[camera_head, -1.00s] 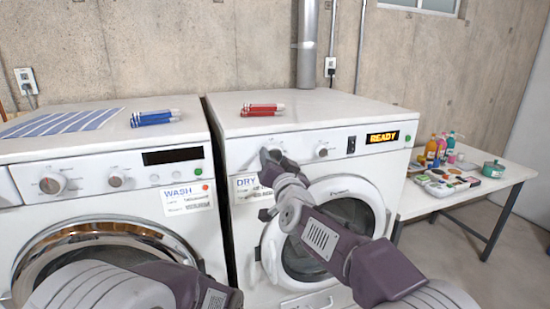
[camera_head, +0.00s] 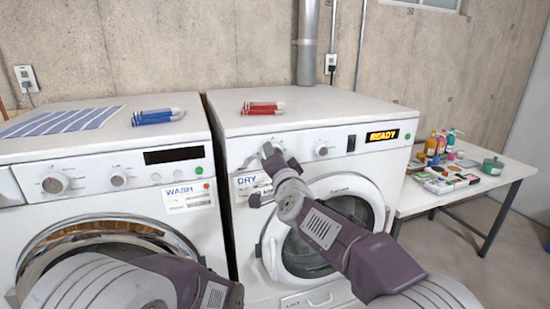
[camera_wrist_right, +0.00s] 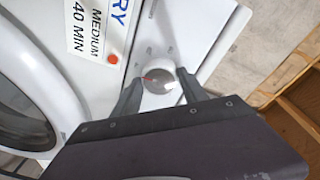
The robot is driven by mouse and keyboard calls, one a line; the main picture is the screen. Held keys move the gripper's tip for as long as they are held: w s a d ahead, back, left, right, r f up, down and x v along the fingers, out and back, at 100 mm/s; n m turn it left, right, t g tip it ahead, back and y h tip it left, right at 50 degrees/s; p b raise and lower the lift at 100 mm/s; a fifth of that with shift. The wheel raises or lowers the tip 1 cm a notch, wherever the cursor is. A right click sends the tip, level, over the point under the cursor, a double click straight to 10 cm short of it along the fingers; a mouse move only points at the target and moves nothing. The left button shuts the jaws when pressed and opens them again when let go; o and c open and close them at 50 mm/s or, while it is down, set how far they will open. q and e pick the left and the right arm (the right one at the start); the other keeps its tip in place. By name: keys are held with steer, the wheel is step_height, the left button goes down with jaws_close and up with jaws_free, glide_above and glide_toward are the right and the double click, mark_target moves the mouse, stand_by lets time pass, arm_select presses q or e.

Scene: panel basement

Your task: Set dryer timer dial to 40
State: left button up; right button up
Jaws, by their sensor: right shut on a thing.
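The white dryer (camera_head: 230,150) stands right of the washer, its display (camera_head: 382,135) reading READY. In the right wrist view its timer dial (camera_wrist_right: 158,81) is round and pale, with a red pointer mark toward its left side. My right gripper (camera_wrist_right: 160,77) has one finger on each side of the dial and is shut on it. In the head view the right gripper (camera_head: 266,158) hides most of this dial. The dryer label (camera_wrist_right: 97,30) reads DRY, MEDIUM, 40 MIN. My left arm shows at the lower left, but its fingers are not visible.
A second dryer knob (camera_head: 322,149) sits right of the gripped dial. The washer (camera_head: 100,195) stands close on the left. A table (camera_head: 410,202) with bottles is at right.

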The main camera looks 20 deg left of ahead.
steer(key=shift+r, duration=0.1)
steer(key=o, duration=1.4)
steer(key=shift+c, duration=0.2)
steer(key=b+v, duration=0.2)
steer(key=v, duration=0.7)
steer(key=shift+b, duration=0.35)
steer(key=shift+d, duration=0.1)
